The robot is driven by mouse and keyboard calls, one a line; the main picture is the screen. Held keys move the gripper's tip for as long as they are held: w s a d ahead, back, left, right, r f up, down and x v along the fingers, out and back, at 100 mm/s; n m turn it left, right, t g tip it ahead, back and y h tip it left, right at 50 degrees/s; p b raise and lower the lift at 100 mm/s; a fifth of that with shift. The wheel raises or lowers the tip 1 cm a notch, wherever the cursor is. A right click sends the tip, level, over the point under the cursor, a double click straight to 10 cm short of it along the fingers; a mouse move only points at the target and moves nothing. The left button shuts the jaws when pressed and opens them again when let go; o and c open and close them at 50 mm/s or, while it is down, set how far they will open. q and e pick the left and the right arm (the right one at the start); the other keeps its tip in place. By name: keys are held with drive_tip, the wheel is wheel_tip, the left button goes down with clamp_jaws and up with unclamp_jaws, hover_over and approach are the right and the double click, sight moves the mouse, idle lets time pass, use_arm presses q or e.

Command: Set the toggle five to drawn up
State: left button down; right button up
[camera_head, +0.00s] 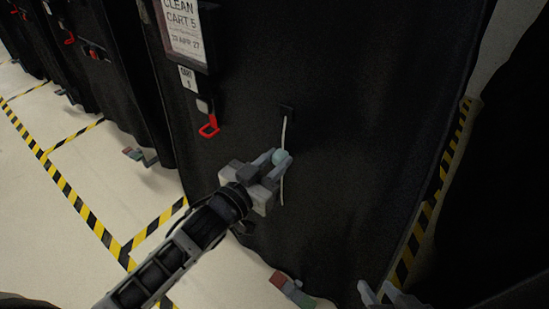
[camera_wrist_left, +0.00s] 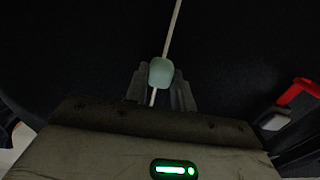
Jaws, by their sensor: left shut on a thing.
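Toggle five appears as a pale green bead (camera_head: 281,157) on a thin white cord (camera_head: 284,130). The cord hangs from a small dark mount (camera_head: 287,111) on the black cover (camera_head: 340,90) of the cart labelled 5. The bead sits partway down, with cord showing above and below it. My left gripper (camera_head: 273,160) is shut on the bead. In the left wrist view the bead (camera_wrist_left: 161,73) sits between the fingertips, and the cord rises from it. My right gripper (camera_head: 378,293) is at the bottom edge, its fingertips apart, largely cut off.
A red hook-like handle (camera_head: 209,126) hangs left of the cord, below a small cart tag (camera_head: 188,78) and a "CLEAN CART 5" sign (camera_head: 184,30). Other covered carts stand at left. Yellow-black tape (camera_head: 80,213) marks the floor. A coloured caster part (camera_head: 290,287) shows below the cover.

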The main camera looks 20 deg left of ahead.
use_arm(q)
drive_tip(key=shift+r, duration=0.65)
use_arm(e)
drive_tip(key=shift+s+d+r, duration=0.1)
drive_tip(key=shift+d+r, duration=0.05)
drive_tip(key=shift+r, duration=0.3)
drive_tip(key=shift+s+d+r, duration=0.1)
drive_tip(key=shift+d+r, duration=0.05)
drive_tip(key=shift+r, duration=0.25)
use_arm(q)
drive_tip(key=c, duration=1.2)
unclamp_jaws()
drive_tip(key=shift+o, duration=0.2)
drive_tip(key=shift+f, duration=0.1)
drive_tip(key=p+v, duration=0.2)
drive_tip(key=v, duration=1.4)
use_arm(e)
drive_tip(key=r, duration=0.3)
drive_tip(key=shift+s+d+t+h, duration=0.1)
drive_tip(key=shift+d+t+h, duration=0.2)
drive_tip(key=shift+d+t, duration=0.1)
